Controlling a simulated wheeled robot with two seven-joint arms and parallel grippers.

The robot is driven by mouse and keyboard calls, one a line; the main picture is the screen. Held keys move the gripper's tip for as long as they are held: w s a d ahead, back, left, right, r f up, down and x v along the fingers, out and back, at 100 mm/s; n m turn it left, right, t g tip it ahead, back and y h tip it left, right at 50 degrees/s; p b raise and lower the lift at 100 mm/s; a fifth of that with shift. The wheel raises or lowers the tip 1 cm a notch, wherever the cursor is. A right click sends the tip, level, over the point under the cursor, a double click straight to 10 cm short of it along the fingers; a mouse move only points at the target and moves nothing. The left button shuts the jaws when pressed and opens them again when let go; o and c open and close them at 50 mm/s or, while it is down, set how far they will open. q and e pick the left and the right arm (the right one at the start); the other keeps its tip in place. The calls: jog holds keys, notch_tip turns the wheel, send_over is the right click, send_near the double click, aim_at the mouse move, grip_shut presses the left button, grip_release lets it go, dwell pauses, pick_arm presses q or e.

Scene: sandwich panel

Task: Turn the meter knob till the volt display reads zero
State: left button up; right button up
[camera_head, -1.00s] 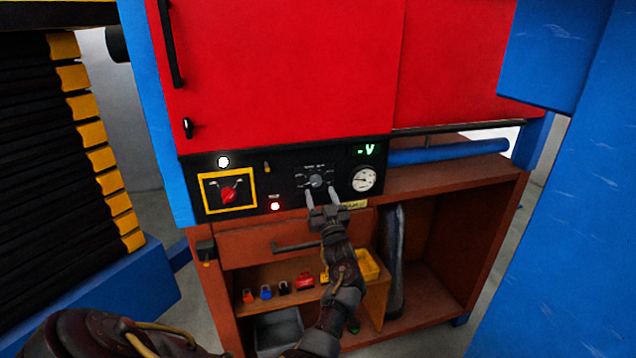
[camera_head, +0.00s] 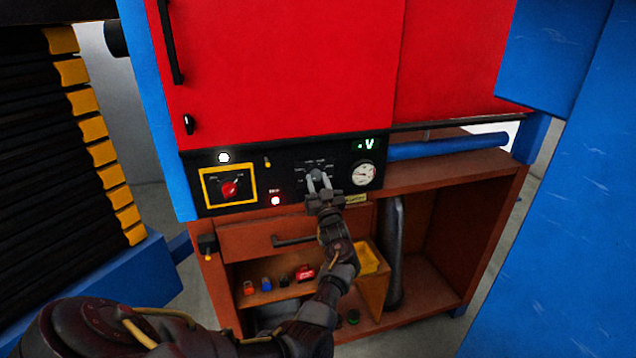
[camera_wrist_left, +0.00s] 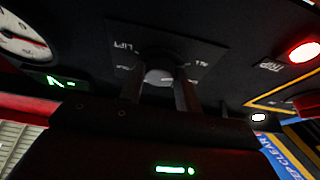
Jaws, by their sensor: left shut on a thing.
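The meter knob (camera_head: 317,173) is a small grey knob on the black control panel, left of the round gauge. My left gripper (camera_head: 319,182) is shut on it, one finger on each side. In the left wrist view the knob (camera_wrist_left: 159,76) shows as a pale round face between the two fingers, with dial lettering around it. The volt display (camera_head: 366,145) at the panel's upper right shows a green V with a small mark before it; I cannot read a number. In the wrist view the display (camera_wrist_left: 68,82) is steeply angled. My right gripper is not in view.
A white round gauge (camera_head: 363,174) sits right of the knob. A red switch on a yellow plate (camera_head: 229,188) and a lit red lamp (camera_head: 275,201) are to the left. Below are a drawer handle (camera_head: 294,240) and a shelf with several small coloured items.

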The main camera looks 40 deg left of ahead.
pick_arm(q)
jog(key=shift+s+a+r+m+t+h+p, duration=0.1)
jog(key=shift+m+t+h+p, duration=0.3)
jog(key=shift+m+p, duration=0.5)
jog(key=shift+s+r+m+t+h+p, duration=0.1)
jog(key=shift+m+t+h+p, duration=0.3)
jog(key=shift+m, duration=0.9)
jog(key=m+t+h+p, duration=0.1)
jog(key=m+p, duration=0.1)
jog(key=m, duration=0.1)
jog(key=shift+m+h, duration=0.3)
jog(key=shift+s+f+m+t+h, duration=0.1)
jog(key=shift+m+t+h, duration=0.5)
jog(key=shift+m, duration=1.3)
jog(key=shift+a+m+h+p, duration=0.1)
jog(key=shift+m+h+p, duration=0.2)
jog(key=o, duration=1)
jog(key=shift+c, duration=0.2)
